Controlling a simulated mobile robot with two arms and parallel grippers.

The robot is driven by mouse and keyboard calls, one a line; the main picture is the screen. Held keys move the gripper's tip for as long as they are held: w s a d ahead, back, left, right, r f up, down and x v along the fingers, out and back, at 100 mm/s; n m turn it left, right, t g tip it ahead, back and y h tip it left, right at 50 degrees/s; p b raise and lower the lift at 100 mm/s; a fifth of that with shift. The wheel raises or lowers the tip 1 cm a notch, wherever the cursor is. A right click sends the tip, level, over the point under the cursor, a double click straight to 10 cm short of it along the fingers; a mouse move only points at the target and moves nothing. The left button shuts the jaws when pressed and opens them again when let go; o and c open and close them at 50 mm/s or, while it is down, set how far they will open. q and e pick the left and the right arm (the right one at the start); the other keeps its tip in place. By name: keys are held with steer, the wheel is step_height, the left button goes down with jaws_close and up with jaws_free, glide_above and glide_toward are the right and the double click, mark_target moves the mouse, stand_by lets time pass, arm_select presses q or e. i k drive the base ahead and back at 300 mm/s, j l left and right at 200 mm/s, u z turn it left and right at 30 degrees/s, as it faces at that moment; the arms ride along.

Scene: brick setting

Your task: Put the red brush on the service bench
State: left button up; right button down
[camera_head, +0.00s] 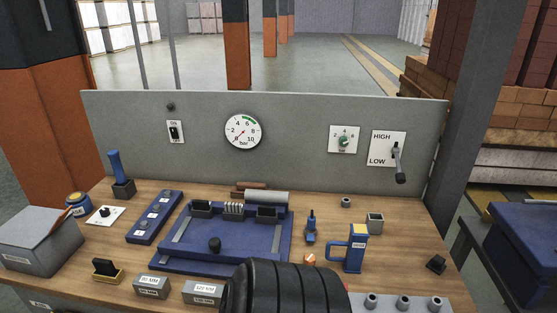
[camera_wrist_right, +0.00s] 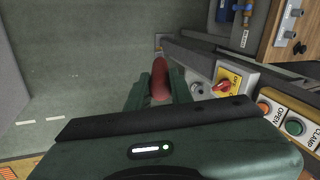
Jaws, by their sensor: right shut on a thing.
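In the right wrist view my right gripper (camera_wrist_right: 160,88) is shut on a red, rounded thing, which I take to be the red brush (camera_wrist_right: 160,78). Only its red part shows; bristles are not visible. It is held above the grey floor, beside a bench edge. In the head view a wooden-topped bench (camera_head: 330,275) with a grey back panel stands in front of me; no label names it as the service bench. Neither gripper shows in the head view.
In the wrist view, a red switch (camera_wrist_right: 222,86) and labelled buttons (camera_wrist_right: 293,127) are close to the gripper.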

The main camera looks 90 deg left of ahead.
mark_target(408, 231)
steer(key=u, duration=0.4)
steer(key=j+u, duration=0.1)
steer(key=u, duration=0.75)
steer(key=j+u, duration=0.15)
steer(key=u, duration=0.7)
